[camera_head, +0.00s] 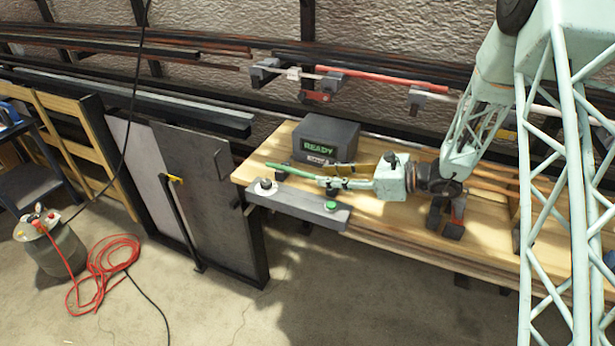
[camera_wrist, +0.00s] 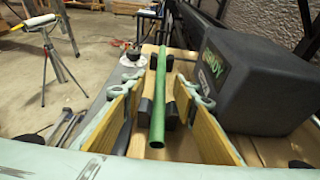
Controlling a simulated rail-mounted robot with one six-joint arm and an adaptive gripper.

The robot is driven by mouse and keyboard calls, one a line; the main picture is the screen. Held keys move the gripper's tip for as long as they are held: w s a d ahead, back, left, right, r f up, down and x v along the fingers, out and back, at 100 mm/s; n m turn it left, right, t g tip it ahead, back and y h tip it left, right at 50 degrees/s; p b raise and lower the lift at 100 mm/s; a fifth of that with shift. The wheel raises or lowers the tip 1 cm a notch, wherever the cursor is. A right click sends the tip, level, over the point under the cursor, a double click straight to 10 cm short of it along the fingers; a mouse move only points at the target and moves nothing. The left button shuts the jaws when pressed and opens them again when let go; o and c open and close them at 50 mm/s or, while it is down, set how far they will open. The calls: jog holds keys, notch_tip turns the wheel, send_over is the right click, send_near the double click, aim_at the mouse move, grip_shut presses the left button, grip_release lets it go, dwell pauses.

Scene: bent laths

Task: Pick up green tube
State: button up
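The green tube (camera_wrist: 158,110) lies lengthwise between the two fingers of my gripper (camera_wrist: 158,88) in the wrist view. The yellow-sided fingers are spread apart, with visible gaps on both sides of the tube. Dark blocks flank the tube between the fingers; whether they touch it, I cannot tell. In the head view the green tube (camera_head: 292,171) reaches left from my gripper (camera_head: 338,177), which is low over the wooden bench. The tube's near end in that view is hidden by the gripper.
A dark box with a READY display (camera_head: 325,138) stands close behind the gripper, and on its right in the wrist view (camera_wrist: 258,80). A grey button panel (camera_head: 300,204) with a green button runs along the front edge of the bench (camera_head: 395,232). Bars line the wall.

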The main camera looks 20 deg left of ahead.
aim_at(314, 175)
jog(key=shift+a+f, duration=0.1)
jog(key=shift+a, duration=0.1)
dwell(0.3)
jog(key=shift+b+x, duration=0.55)
jog(key=shift+x, duration=1.95)
jog(key=shift+w, duration=0.15)
jog(key=shift+c, duration=0.2)
grip_shut()
jog(key=shift+r+p, duration=0.45)
jog(key=shift+r, duration=1.2)
jog(key=s+d, duration=0.3)
jog(key=s, duration=0.1)
jog(key=s+d+r+p, duration=0.1)
jog(key=s+d, duration=0.2)
jog(key=s, duration=0.1)
jog(key=s+d, duration=0.4)
jog(key=shift+s+d+r, duration=0.1)
jog(key=shift+s+r, duration=0.15)
jog(key=shift+r, duration=0.05)
